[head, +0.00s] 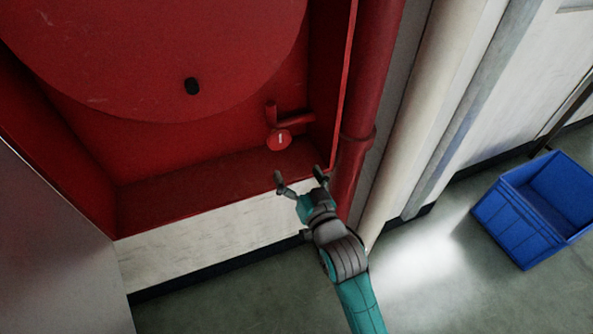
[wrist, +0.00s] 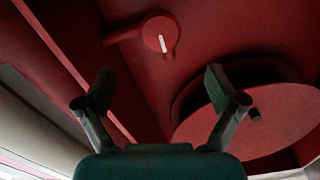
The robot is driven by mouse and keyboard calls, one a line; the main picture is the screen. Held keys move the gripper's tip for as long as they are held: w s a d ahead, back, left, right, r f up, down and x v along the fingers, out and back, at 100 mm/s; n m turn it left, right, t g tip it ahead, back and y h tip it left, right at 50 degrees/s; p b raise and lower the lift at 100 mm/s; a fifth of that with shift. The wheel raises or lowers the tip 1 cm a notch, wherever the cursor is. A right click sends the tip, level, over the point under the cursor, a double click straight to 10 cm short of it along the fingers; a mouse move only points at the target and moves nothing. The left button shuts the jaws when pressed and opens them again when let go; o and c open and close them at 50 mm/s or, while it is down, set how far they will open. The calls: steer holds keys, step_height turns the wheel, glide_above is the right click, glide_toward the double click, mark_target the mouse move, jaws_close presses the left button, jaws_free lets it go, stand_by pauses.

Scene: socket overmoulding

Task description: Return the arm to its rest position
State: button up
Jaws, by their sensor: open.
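My gripper (head: 300,178) is open and empty in the head view, at the end of my teal and grey arm. Its fingers point up toward the lower right corner of a red cabinet recess. In the wrist view my gripper (wrist: 158,95) shows two spread fingers with nothing between them. A round red valve handle (head: 278,140) with a white mark sits beyond the fingertips. It also shows in the wrist view as a red disc (wrist: 160,34), above and apart from the fingers.
A red pipe (head: 362,110) and a pale column (head: 425,110) stand right of the recess. A blue crate (head: 520,222) sits on the floor at right. A grey panel (head: 55,255) is at left.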

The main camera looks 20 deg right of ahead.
stand_by(0.3)
steer(key=s+f+n+g, duration=0.1)
steer(key=s+f, duration=0.4)
steer(key=s, duration=0.5)
steer(key=s+f+g, duration=0.1)
steer(key=s+f, duration=0.4)
steer(key=s, duration=0.6)
steer(key=s+r+n+g, duration=0.1)
steer(key=s+r, duration=0.1)
steer(key=s, duration=1.8)
steer(key=shift+r+n, duration=0.3)
steer(key=shift+n, duration=0.1)
